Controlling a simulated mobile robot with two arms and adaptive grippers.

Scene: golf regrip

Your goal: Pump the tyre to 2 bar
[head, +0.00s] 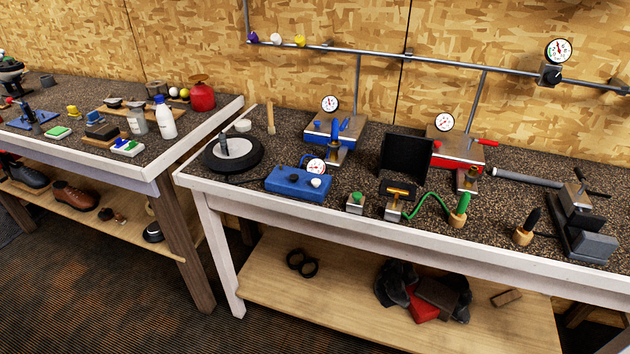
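A black tyre with a pale grey hub (233,153) lies flat at the left end of the right-hand bench. Just in front of it and to its right is a blue box (298,184) with a round white gauge (316,166) and a white knob on top; it looks like the pump. A thin dark line runs from the box's left side towards the tyre; I cannot tell whether it is attached. The gauge's needle is too small to read. Neither of my grippers is in the head view.
Blue (336,130) and red (458,150) gauge devices stand behind on the bench, beside an upright black panel (405,156). Another cluttered bench (150,166) stands left, across a narrow gap.

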